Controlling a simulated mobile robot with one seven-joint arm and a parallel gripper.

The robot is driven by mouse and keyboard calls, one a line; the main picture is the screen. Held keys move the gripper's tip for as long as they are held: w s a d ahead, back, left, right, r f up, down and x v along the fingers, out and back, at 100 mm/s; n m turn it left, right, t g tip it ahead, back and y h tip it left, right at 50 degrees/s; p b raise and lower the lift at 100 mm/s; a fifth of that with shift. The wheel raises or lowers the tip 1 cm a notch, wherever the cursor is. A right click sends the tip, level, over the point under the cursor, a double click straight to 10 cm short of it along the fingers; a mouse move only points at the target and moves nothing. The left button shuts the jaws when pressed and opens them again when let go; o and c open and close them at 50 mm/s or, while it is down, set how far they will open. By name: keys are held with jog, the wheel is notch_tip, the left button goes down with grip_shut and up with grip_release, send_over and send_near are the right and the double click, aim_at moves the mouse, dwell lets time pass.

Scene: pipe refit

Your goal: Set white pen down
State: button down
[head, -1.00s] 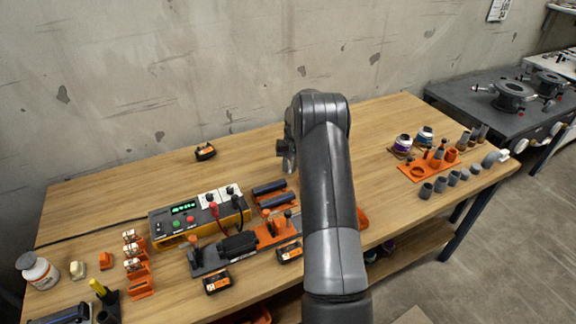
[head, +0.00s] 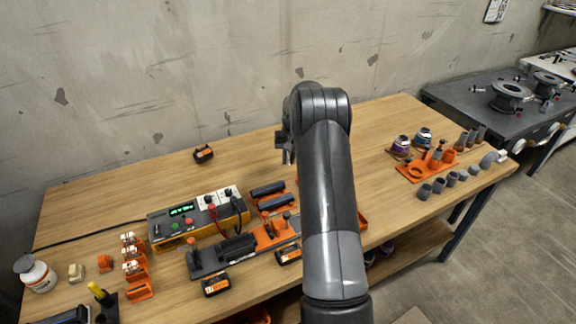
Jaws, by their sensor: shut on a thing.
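I cannot see a white pen in the head view. My own dark arm rises through the middle of the picture and bends away over the table (head: 375,125). Its far end, with my gripper's fingers and anything between them, is hidden behind the arm links. Only a small dark piece of the wrist shows at the left of the bend.
An orange-and-grey tester (head: 198,218) with a green display stands on the left. An orange tray (head: 415,172) and grey pipe pieces stand at the right. The table's back middle is largely clear.

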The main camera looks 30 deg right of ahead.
jog(key=s+d+r, duration=0.7)
jog(key=s, duration=0.2)
notch_tip(320, 180, up, 8)
jog(key=g, duration=0.1)
jog(key=w+d+f+n+g+h, duration=0.25)
jog(key=f+n+g+h, duration=0.4)
jog(key=n, duration=0.45)
jog(key=w+a+r+n+t+h, duration=0.3)
jog(key=w+a+n+t+h, duration=0.15)
jog(key=w+n+t, duration=0.2)
jog(key=w+a+r+n+t+h, duration=0.35)
jog(key=w+n+t+h, duration=0.25)
jog(key=w+n, duration=0.2)
jog(key=shift+t+h, duration=0.4)
jog(key=shift+h, duration=0.2)
jog(key=shift+a+f, duration=0.15)
jog(key=shift+f, duration=1.95)
jog(key=shift+a+f, duration=0.2)
jog(key=shift+f, duration=1.95)
jog(key=shift+a+f, duration=0.15)
jog(key=shift+f, duration=1.95)
jog(key=shift+f, duration=0.55)
